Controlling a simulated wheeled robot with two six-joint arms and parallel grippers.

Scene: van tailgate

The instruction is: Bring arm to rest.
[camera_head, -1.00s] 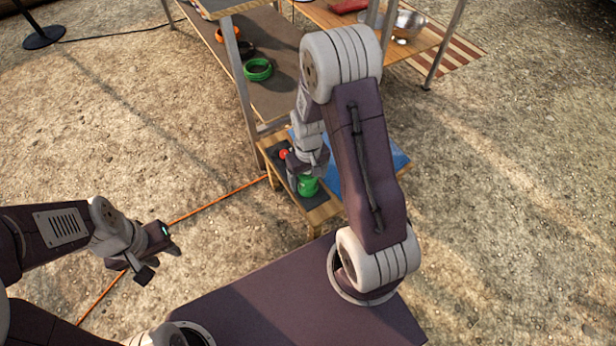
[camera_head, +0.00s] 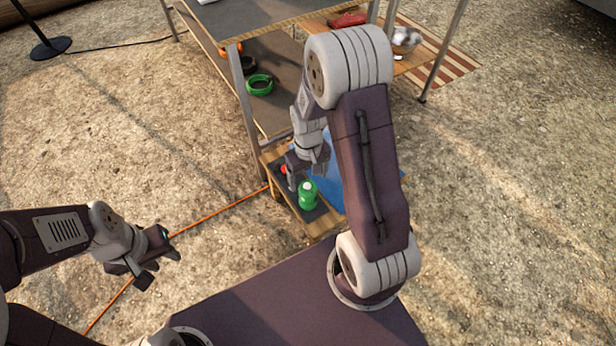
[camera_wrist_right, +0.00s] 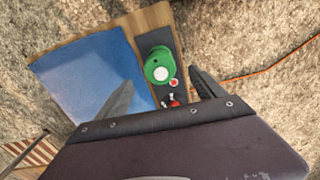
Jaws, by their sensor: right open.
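My right gripper (camera_head: 306,180) is open and empty above the low wooden bench, just behind a green canister with a white top (camera_head: 308,194). In the right wrist view, the two fingers (camera_wrist_right: 160,92) stand apart, with the canister (camera_wrist_right: 157,62) upright on the dark strip ahead of them. A small red item (camera_wrist_right: 174,103) lies between the fingers in that view; its shape is hard to tell. My left gripper (camera_head: 157,264) hangs over the gravel at the left, holding nothing that I can see. Its finger gap is unclear.
The low bench carries a blue panel (camera_wrist_right: 90,75) beside the dark strip. A shelved table (camera_head: 235,110) with green and dark rings stands behind. An orange cable (camera_head: 215,216) runs over the gravel. Open ground lies left and right.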

